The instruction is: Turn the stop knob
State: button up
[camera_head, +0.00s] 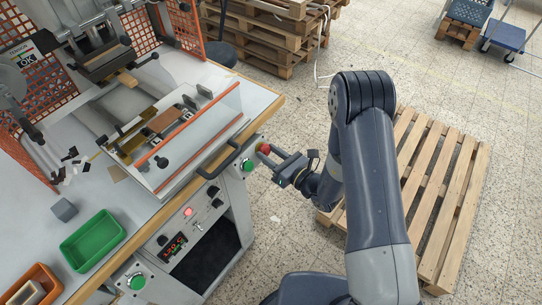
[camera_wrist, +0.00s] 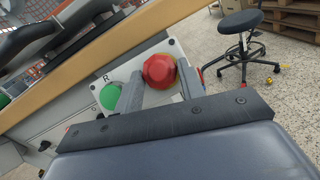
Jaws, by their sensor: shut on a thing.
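The red stop knob (camera_wrist: 159,71) sits on a light panel marked R on the front of the machine bench. It also shows in the head view (camera_head: 265,148), small and partly covered by my gripper. My gripper (camera_wrist: 160,82) is shut on the red knob, with one finger on each side of it. In the head view my gripper (camera_head: 271,159) reaches in from the right to the panel. A yellow part (camera_wrist: 178,82) shows behind the knob. I cannot tell the knob's turn angle.
A green button (camera_wrist: 110,96) is left of the knob in the wrist view. The bench's wooden edge (camera_wrist: 150,32) runs above it. A dark handle (camera_head: 218,163) juts from the front. A wooden pallet (camera_head: 465,170) lies on the floor behind my arm.

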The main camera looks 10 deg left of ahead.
jog(key=shift+s+a+m+t+h+b, duration=0.1)
jog(key=shift+m+t+h+b, duration=0.35)
jog(key=shift+m, duration=0.75)
jog(key=shift+s+m+t+h+b, duration=0.1)
jog(key=shift+m+t+h+b, duration=0.3)
jog(key=shift+m, duration=0.8)
jog(key=shift+r, duration=0.1)
jog(key=o, duration=1)
jog(key=shift+b+v, duration=1.6)
jog(key=shift+v, duration=3.75)
jog(key=shift+c, duration=0.2)
